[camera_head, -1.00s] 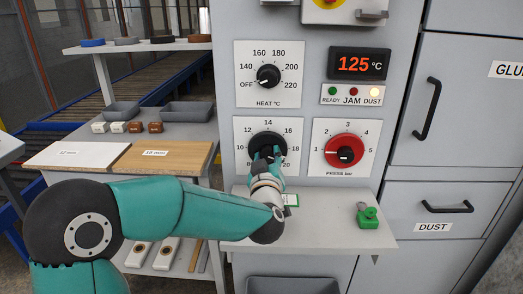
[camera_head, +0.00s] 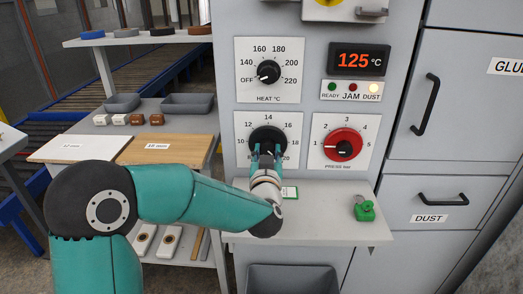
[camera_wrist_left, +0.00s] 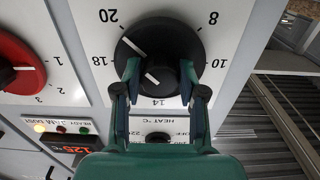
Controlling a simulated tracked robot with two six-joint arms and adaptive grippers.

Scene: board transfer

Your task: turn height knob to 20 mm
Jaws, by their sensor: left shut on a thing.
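The black height knob (camera_head: 267,140) is on a white dial plate numbered up to 20, on the grey machine front. My left gripper (camera_head: 267,153) reaches it from below and is shut on its grip. In the left wrist view, the dial appears upside down, and the gripper fingers (camera_wrist_left: 160,80) sit on both sides of the knob's raised centre. A white line on the knob (camera_wrist_left: 133,46) points between 18 and 20, nearer 20. The gripper hides the lower part of the dial in the head view. My right gripper is not in view.
A red pressure knob (camera_head: 343,145) is right of the height dial, and the heat knob (camera_head: 268,72) is above it. A grey shelf (camera_head: 310,220) juts out below, with a green object (camera_head: 364,209) on its right. A display (camera_head: 359,61) reads 125 °C.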

